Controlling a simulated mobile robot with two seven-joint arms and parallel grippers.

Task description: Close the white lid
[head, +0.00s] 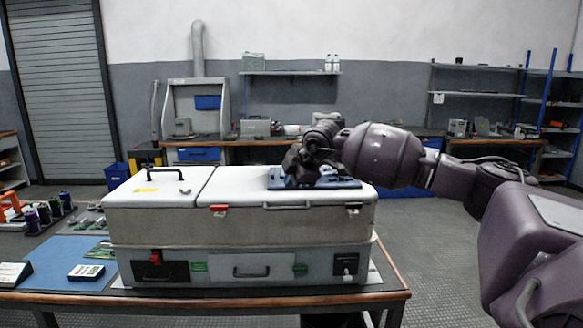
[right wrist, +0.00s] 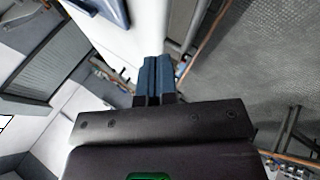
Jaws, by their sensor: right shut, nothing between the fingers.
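The white lid (head: 235,183) forms the wide right part of the top of a long white and grey case (head: 170,228). It lies level, and I see no clear gap along its front edge in the head view. My right gripper (head: 318,178) is over the right part of the lid, partly hidden by its own wrist. In the right wrist view its blue fingers (right wrist: 154,78) are together with nothing between them, near the lid's white surface. I cannot tell whether they touch it. My left gripper is not in view.
A smaller white panel (head: 150,190) with a black handle adjoins the lid on the left. The case stands on a wooden-edged table (head: 210,299). A blue mat (head: 62,256) and small parts lie to its left. Open floor (head: 430,265) is at right.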

